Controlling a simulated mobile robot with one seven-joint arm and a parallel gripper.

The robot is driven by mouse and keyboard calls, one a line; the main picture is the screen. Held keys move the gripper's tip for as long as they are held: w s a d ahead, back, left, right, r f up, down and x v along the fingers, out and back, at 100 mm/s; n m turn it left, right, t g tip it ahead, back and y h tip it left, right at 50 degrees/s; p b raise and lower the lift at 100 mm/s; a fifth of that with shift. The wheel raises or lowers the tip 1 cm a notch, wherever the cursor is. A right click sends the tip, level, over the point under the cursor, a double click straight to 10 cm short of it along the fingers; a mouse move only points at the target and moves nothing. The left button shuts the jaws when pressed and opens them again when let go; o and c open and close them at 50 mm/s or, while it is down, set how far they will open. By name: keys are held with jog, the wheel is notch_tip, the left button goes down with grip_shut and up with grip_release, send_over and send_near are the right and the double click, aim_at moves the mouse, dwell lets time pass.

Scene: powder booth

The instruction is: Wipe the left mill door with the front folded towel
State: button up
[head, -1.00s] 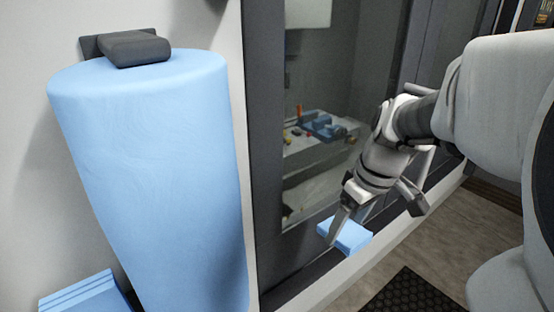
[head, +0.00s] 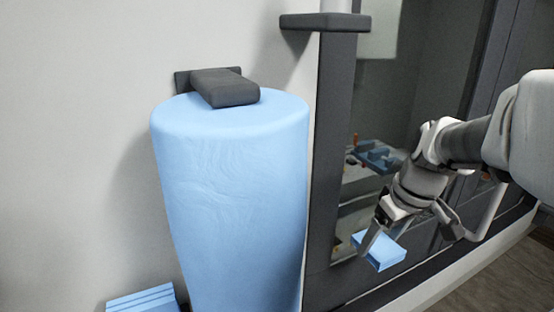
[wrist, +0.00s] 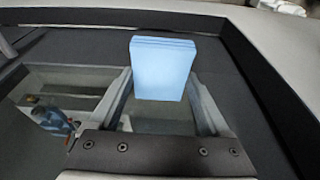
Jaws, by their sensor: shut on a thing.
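The blue folded towel (head: 384,252) is held in my gripper (head: 375,243), low in front of the mill door. In the wrist view the towel (wrist: 163,68) sticks out flat between the two fingers. The left mill door, with its dark frame (head: 330,215) and glass pane (head: 425,90), stands behind the towel and gripper in the head view. Its glass also shows at lower left in the wrist view (wrist: 70,80). I cannot tell whether the towel touches the door.
A large light-blue roll (head: 235,200) hangs left of the door under a dark bracket (head: 228,88). A stack of blue folded towels (head: 142,300) shows at the lower left. A dark ledge (head: 325,22) juts out above the door frame. Blue fixtures (head: 375,156) show behind the glass.

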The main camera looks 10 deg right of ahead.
jog(key=shift+w+a, duration=0.2)
jog(key=shift+w, duration=0.3)
jog(key=shift+w+a, duration=0.15)
jog(key=shift+w, duration=0.3)
dwell(0.5)
jog(key=shift+d, duration=0.1)
jog(key=w+d, duration=0.2)
jog(key=d, duration=0.5)
jog(key=shift+w, duration=0.35)
jog(key=shift+a, duration=0.15)
jog(key=shift+s+a+b, duration=0.25)
jog(key=shift+s+a, duration=0.2)
jog(key=shift+a, duration=0.7)
jog(key=shift+s+a+b, duration=0.3)
jog(key=shift+s+a, duration=0.1)
jog(key=shift+a, duration=0.8)
jog(key=shift+s+a+b, duration=0.25)
jog(key=shift+s+a, duration=0.2)
jog(key=shift+a, duration=0.7)
